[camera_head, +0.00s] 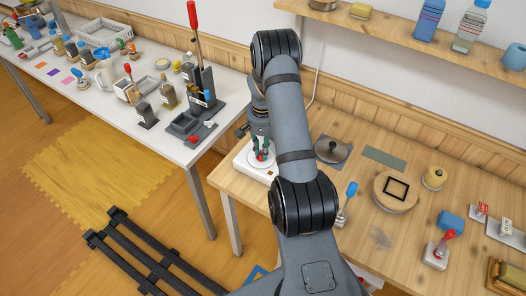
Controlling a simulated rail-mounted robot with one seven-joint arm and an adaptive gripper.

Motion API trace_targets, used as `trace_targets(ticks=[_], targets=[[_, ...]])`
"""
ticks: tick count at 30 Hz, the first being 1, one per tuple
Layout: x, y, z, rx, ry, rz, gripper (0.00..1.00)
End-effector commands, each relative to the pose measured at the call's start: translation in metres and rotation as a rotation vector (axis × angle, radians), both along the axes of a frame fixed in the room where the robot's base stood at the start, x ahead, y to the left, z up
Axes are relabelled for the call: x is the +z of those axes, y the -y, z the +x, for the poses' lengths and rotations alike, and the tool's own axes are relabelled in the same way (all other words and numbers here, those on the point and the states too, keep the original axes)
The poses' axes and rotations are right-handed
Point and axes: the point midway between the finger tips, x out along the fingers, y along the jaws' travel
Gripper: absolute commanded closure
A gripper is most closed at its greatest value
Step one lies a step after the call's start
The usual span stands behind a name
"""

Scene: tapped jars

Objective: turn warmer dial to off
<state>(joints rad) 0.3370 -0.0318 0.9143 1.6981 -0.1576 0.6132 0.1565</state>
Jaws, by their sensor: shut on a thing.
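The warmer (245,170) is a small white box at the left end of the wooden table. A little red (261,157) shows on its top, right between my fingertips; I take this as part of the dial, which is mostly hidden. My gripper (262,151) reaches down over the warmer from behind my arm, with its fingers closed around the dial. The dial's markings and pointer direction are too small to read.
The wooden table (290,205) also holds a dark lidded pan (333,150), a round wooden board (396,190) and a blue-handled tool (348,200). A white table (120,105) with jars and a red-handled press (195,60) stands left, across a gap. A shelf (400,27) hangs above.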

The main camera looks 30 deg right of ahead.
Motion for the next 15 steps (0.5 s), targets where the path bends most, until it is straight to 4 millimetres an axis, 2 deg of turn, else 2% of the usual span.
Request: trace_targets(ticks=[15], targets=[[-0.0031, -0.0006, 0.0, -0.332, 0.002, 0.0, 1.0]])
